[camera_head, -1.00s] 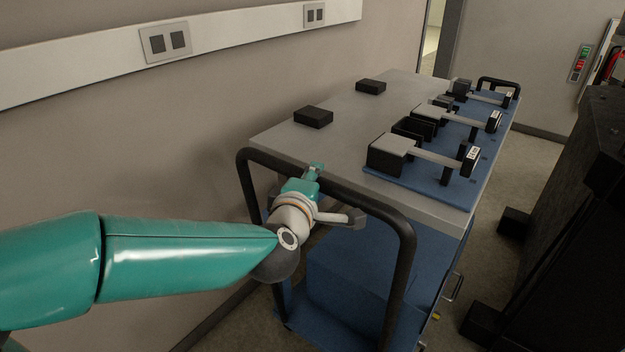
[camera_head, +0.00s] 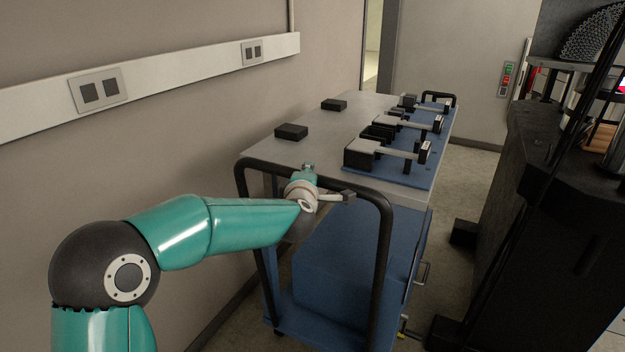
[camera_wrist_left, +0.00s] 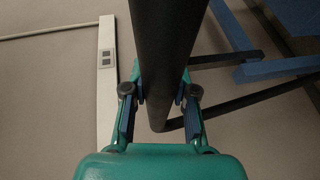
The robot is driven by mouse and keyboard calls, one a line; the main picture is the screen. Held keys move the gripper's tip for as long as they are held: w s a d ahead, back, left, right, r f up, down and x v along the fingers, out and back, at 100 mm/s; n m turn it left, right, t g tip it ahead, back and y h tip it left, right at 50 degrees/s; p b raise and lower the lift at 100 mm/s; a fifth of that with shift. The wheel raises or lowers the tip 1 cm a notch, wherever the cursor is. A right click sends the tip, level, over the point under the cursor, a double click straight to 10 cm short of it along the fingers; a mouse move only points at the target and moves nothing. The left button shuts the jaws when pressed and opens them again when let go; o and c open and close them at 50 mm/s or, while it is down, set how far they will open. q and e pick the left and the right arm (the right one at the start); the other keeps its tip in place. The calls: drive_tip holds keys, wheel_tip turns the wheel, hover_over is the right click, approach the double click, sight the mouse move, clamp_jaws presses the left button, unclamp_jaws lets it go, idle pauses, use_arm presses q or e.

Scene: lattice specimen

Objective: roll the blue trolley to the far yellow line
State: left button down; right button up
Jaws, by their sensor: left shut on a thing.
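The blue trolley (camera_head: 345,255) has a grey top and a black tubular push handle (camera_head: 383,240) at its near end. It stands along the wall. My left gripper (camera_head: 308,176) is at the top bar of the handle. In the left wrist view the fingers (camera_wrist_left: 159,100) are on both sides of the black bar (camera_wrist_left: 166,50), shut on it. The far yellow line is not visible. A small yellow spot shows by the trolley's lower right side, and I cannot tell what it is. My right gripper is not in view.
Black blocks (camera_head: 291,132) and several grey-and-black devices on a blue mat (camera_head: 420,176) lie on the trolley top. A wall with a socket rail (camera_head: 180,72) runs close along the left. A large black machine (camera_head: 560,190) stands right, with a strip of floor between.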

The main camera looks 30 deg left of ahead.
use_arm(q)
drive_tip(key=shift+d+f, duration=0.1)
drive_tip(key=c, duration=0.9)
unclamp_jaws()
drive_tip(key=shift+s, duration=0.1)
drive_tip(key=shift+s, duration=0.1)
drive_tip(key=v, duration=1.1)
drive_tip(key=shift+s+d, duration=0.15)
drive_tip(key=shift+s, duration=0.2)
